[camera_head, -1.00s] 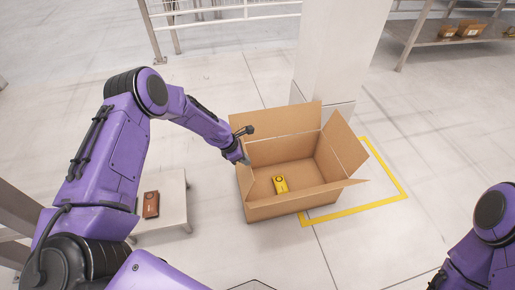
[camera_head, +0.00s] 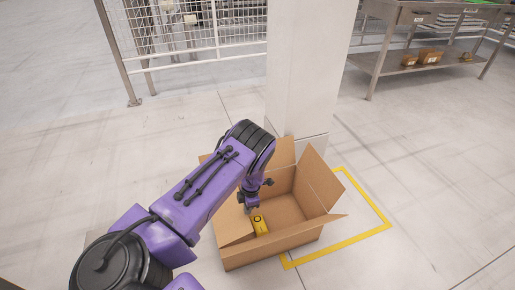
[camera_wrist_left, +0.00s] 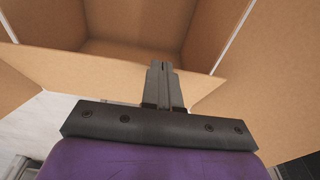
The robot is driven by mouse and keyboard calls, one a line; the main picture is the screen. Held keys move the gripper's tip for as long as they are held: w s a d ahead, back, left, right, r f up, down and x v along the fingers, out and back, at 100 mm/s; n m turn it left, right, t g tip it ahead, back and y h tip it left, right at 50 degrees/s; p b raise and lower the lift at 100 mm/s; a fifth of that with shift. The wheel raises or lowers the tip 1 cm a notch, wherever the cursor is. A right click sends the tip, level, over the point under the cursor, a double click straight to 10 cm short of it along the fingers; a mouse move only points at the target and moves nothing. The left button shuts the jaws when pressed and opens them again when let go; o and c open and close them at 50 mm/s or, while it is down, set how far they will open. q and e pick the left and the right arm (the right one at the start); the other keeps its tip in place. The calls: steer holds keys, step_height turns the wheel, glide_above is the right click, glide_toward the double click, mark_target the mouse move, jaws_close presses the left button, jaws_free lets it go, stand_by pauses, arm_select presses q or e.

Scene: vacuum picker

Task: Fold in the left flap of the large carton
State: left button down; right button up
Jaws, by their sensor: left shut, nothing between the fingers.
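The large carton (camera_head: 285,243) stands open on the floor. Its left flap (camera_head: 232,224) leans inward over the left part of the opening in the head view. My left gripper (camera_head: 250,208) is shut and empty, low over the carton beside the flap's inner edge. In the left wrist view the shut fingers (camera_wrist_left: 165,68) lie in front of a cardboard panel (camera_wrist_left: 90,80), with the carton's inside beyond. I cannot tell whether they touch it. My left arm hides part of the carton's far left side. My right gripper is out of view.
The carton's right flap (camera_head: 321,178) stands up. A white pillar (camera_head: 305,80) rises just behind. Yellow tape (camera_head: 372,205) marks clear floor at the right. A metal table (camera_head: 420,65) stands far back.

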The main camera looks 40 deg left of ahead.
arm_select(q)
steer(key=shift+w+d+f+b, duration=0.2)
steer(key=shift+w+f+b, duration=0.1)
steer(key=shift+f+b, duration=0.5)
steer(key=shift+w+d+f+b, duration=0.3)
steer(key=shift+f+b, duration=0.3)
steer(key=shift+f, duration=0.35)
steer(key=shift+w+d+f+b, duration=0.15)
steer(key=shift+w+f+b, duration=0.2)
steer(key=shift+f+b, duration=0.45)
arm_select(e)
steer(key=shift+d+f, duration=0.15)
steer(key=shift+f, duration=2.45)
arm_select(q)
steer(key=shift+f, duration=0.15)
